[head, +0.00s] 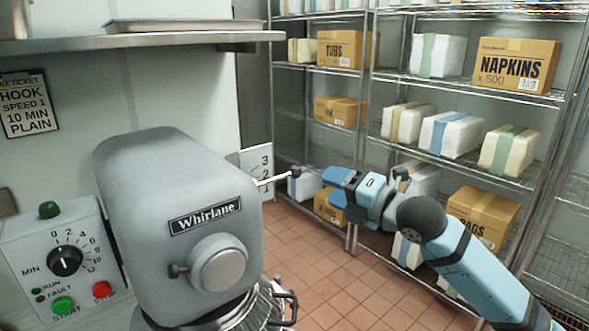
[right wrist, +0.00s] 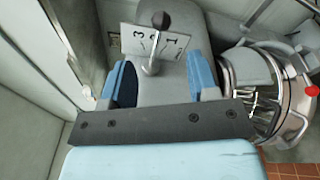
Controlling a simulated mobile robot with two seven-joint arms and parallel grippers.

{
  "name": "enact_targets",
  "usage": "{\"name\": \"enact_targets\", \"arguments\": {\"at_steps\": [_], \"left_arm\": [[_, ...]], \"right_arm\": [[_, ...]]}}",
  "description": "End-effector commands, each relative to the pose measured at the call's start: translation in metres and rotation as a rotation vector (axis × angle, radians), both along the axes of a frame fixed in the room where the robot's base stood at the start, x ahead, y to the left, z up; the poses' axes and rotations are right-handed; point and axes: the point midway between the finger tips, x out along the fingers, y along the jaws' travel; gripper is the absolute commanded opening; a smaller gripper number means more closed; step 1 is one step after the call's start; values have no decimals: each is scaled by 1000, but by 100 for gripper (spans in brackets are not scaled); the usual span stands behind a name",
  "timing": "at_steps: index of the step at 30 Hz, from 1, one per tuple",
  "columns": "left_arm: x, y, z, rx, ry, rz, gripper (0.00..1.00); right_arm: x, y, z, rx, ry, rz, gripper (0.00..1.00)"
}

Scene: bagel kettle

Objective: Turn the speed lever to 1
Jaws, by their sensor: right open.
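The speed lever (head: 273,181) is a thin pale rod with a dark ball knob, sticking out from the right side of the grey mixer (head: 165,210). Behind it is a white number plate (head: 258,156) showing 3 and 2. In the right wrist view, the plate (right wrist: 133,42) shows 3 at left and 1 at right. There the lever (right wrist: 153,52) stands between them, covering the middle. My right gripper (head: 328,184) is open, just right of the knob in the head view. In the right wrist view its blue fingers lie either side of the lever's line. Contact cannot be told.
A control box (head: 62,262) with a timer dial and buttons stands left of the mixer. The bowl and its wire guard (head: 262,308) are below the mixer head. A wire shelf rack (head: 366,110) with boxes stands behind my right arm. A steel shelf (head: 140,40) hangs above.

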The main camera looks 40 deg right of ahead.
Motion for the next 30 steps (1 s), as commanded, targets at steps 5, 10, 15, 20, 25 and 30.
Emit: {"name": "enact_targets", "arguments": {"at_steps": [5, 10, 15, 20, 25, 30], "left_arm": [[1, 2, 12, 3, 0, 1, 21], [4, 3, 22, 5, -7, 3, 21], [5, 5, 28, 8, -12, 6, 21], [5, 7, 29, 10, -13, 9, 21], [4, 6, 29, 8, -12, 10, 21], [3, 5, 29, 7, -9, 8, 21]], "right_arm": [[34, 8, 4, 8, -3, -1, 55], [67, 16, 3, 8, 0, 0, 55], [90, 21, 2, 6, 0, -1, 55], [100, 24, 1, 3, 1, 0, 55], [101, 25, 0, 2, 0, 0, 55], [101, 25, 0, 2, 0, 0, 45]]}}
